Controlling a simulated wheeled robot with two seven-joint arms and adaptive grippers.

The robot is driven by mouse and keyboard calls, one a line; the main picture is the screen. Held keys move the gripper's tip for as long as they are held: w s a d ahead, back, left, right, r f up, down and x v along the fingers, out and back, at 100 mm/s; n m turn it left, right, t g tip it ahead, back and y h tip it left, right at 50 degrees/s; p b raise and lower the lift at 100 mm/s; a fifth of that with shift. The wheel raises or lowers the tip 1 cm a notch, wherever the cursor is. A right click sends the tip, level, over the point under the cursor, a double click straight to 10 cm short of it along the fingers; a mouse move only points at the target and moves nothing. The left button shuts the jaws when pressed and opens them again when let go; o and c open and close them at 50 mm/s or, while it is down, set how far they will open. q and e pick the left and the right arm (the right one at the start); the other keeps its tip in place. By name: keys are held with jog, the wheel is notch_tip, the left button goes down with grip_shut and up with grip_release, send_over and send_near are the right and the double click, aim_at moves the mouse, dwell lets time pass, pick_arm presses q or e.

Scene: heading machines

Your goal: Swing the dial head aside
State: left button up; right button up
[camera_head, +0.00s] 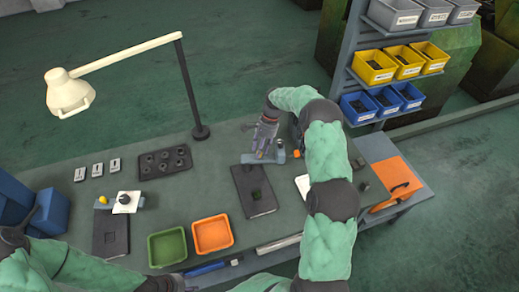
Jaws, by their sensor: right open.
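A gauge stand with a dark base plate (255,190) stands right of the table's middle. Its grey swing arm (262,158) lies across the plate's back edge, with an orange knob (296,154) at its right end. My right gripper (265,143) is open, over or beside this arm; I cannot tell whether it touches. A second dark plate (111,236) at the left has a white square head (127,202) with a dark round centre and a yellow knob beside it. My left gripper (175,284) is partly seen at the bottom edge; its fingers are unclear.
A green bin (167,247) and an orange bin (213,234) stand at the front. A lamp (70,92) and its post rise at the back. A dark tray with holes (165,162) and small white blocks lie behind. Shelved bins (373,67) stand at the right.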

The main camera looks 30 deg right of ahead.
jog(key=v, duration=1.1)
jog(key=shift+r, duration=0.45)
jog(key=shift+w+a+r, duration=0.1)
jog(key=shift+w, duration=0.05)
